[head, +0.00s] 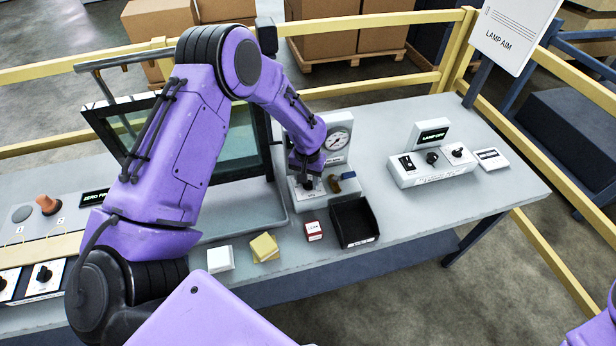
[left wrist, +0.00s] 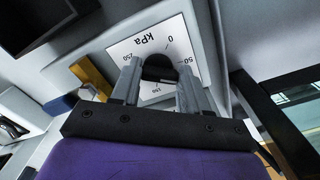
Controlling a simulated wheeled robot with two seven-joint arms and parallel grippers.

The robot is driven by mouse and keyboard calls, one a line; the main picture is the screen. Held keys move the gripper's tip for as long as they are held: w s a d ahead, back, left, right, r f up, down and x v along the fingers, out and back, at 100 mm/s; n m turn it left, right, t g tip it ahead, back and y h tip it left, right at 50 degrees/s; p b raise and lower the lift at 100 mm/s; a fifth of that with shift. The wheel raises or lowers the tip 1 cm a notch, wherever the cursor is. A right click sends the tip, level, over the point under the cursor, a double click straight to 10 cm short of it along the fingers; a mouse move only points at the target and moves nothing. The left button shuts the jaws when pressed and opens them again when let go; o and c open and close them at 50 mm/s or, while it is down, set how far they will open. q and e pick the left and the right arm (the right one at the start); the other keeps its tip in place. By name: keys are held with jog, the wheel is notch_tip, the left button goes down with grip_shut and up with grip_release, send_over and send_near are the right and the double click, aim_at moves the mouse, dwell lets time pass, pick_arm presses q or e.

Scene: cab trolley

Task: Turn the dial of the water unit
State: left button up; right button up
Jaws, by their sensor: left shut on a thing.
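The water unit (head: 341,118) stands on the grey bench, a pale box with a round gauge (head: 337,140) on its upright back. My left gripper (head: 307,184) reaches down to its low front part from above. In the left wrist view, the two grey fingers (left wrist: 158,82) are shut on the dark dial (left wrist: 159,66), one on each side. The white scale (left wrist: 150,42) around the dial reads kPa, with 0, 50, 150 and 250 visible. The fingers hide part of the scale and the dial's pointer. My right gripper is out of view.
A brass-coloured lever (head: 348,175) sits right beside the dial. A lamp unit (head: 432,168) stands to the right, with clear bench between.

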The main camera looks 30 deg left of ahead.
pick_arm(q)
jog(key=shift+w+r+m, duration=0.15)
jog(key=shift+m, duration=0.35)
dwell(0.3)
jog(key=o, duration=1)
jog(key=shift+o, duration=0.3)
notch_tip(320, 180, up, 10)
jog(key=b, duration=0.2)
jog(key=shift+r, duration=0.2)
jog(key=shift+c, duration=0.3)
